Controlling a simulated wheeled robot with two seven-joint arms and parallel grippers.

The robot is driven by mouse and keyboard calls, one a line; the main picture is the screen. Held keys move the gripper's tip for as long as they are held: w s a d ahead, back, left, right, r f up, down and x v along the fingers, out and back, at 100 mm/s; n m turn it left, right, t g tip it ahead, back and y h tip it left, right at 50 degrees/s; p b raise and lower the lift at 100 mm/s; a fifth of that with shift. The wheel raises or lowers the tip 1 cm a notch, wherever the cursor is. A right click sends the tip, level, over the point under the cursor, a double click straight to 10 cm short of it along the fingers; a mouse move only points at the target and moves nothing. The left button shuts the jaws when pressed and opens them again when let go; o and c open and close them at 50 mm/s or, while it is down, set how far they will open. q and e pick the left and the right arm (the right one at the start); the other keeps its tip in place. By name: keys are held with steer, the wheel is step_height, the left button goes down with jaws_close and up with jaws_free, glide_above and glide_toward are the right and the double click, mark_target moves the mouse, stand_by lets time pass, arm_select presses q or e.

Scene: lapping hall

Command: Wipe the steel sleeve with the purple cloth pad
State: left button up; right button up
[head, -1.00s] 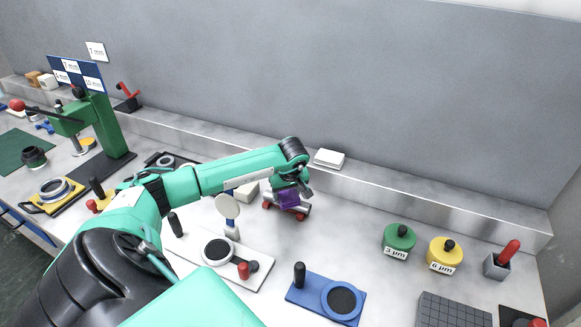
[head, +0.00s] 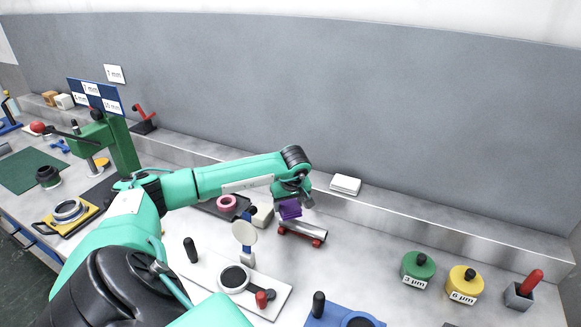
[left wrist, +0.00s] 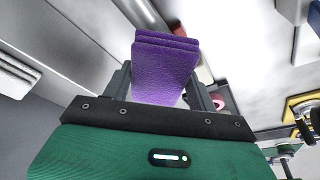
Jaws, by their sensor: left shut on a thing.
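The purple cloth pad (head: 290,209) is held in my left gripper (head: 293,196), which is shut on it. The left wrist view shows the pad (left wrist: 165,70) clamped between the two fingers, in front of the camera. The steel sleeve (head: 306,230) lies on its side on a low rest with red rollers or feet. The pad is at the upper left of the sleeve, seemingly just above it; I cannot tell whether they touch. In the left wrist view the pad hides most of what lies behind it. My right gripper is not in view.
A round white disc on a post (head: 244,233) stands left of the sleeve, near a white plate (head: 200,268). Green (head: 418,268) and yellow (head: 464,282) pots stand at right.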

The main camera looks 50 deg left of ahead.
arm_select(q)
steer(key=shift+a+r+p, duration=0.2)
steer(key=shift+r+p, duration=0.15)
steer(key=shift+r, duration=0.95)
steer(key=shift+d+r+p, duration=0.1)
steer(key=shift+r+p, duration=0.3)
steer(key=shift+r, duration=0.2)
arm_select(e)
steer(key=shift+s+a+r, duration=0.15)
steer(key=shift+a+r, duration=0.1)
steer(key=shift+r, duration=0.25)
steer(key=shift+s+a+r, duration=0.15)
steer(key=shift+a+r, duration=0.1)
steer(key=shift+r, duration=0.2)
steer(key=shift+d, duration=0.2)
